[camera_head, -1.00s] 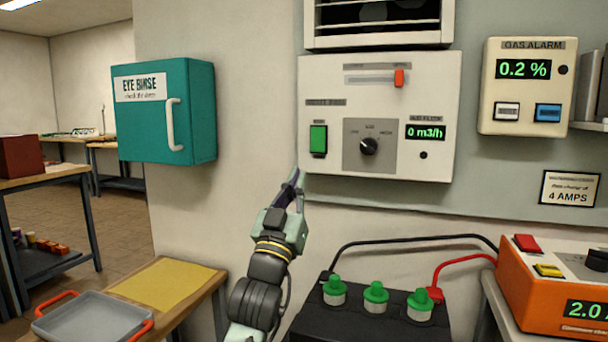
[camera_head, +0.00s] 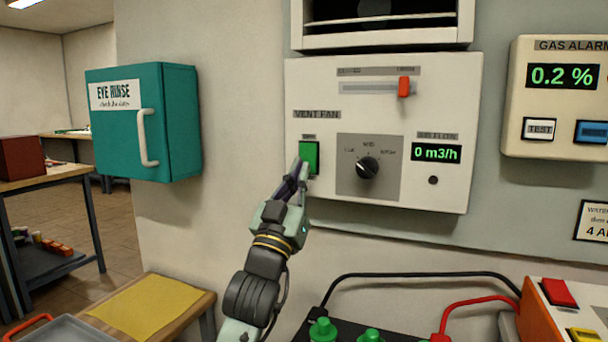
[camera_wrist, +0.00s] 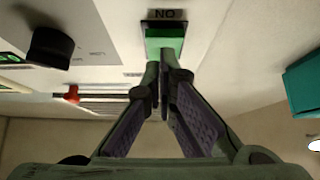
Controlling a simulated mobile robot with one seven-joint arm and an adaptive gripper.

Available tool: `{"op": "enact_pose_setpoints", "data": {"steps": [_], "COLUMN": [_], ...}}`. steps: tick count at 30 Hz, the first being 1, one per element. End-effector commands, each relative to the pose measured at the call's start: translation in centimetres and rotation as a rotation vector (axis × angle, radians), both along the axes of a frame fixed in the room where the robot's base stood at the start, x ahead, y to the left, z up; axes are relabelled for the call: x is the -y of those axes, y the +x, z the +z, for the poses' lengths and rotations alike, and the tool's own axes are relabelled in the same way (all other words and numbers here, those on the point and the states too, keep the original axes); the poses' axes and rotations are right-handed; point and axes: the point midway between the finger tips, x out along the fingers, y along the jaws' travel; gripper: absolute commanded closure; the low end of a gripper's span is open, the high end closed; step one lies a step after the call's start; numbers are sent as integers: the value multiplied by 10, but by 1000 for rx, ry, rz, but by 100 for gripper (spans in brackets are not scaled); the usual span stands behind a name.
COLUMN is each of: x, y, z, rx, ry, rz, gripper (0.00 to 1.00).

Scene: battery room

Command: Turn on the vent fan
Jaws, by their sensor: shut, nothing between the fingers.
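The vent fan panel (camera_head: 385,195) is a white box on the wall with a green rocker switch (camera_head: 309,156) at its left. A black knob (camera_head: 367,167) sits on a grey plate beside it, and a red slider (camera_head: 404,87) is above. The airflow display (camera_head: 436,153) reads 0 m3/h. My gripper (camera_head: 299,167) is shut and empty, its tips at the lower left of the switch. In the wrist view, the fingertips (camera_wrist: 160,68) are right by the edge of the green switch (camera_wrist: 165,43); I cannot tell whether they touch it.
A teal eye rinse cabinet (camera_head: 148,120) hangs to the left. The gas alarm (camera_head: 560,95) is at the right, reading 0.2 %. Below are a battery with green caps (camera_head: 322,329), black and red cables, and an orange charger (camera_head: 540,318). A vent grille (camera_head: 380,22) is above.

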Motion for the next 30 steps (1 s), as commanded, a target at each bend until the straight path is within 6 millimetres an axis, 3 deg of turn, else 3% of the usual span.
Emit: {"op": "enact_pose_setpoints", "data": {"steps": [14, 19, 30], "x": [-1, 4, 3], "y": [-1, 9, 8], "z": [-1, -12, 7], "rx": [0, 0, 2], "ry": [0, 0, 2], "rz": [0, -3, 0], "gripper": [100, 100, 100]}}
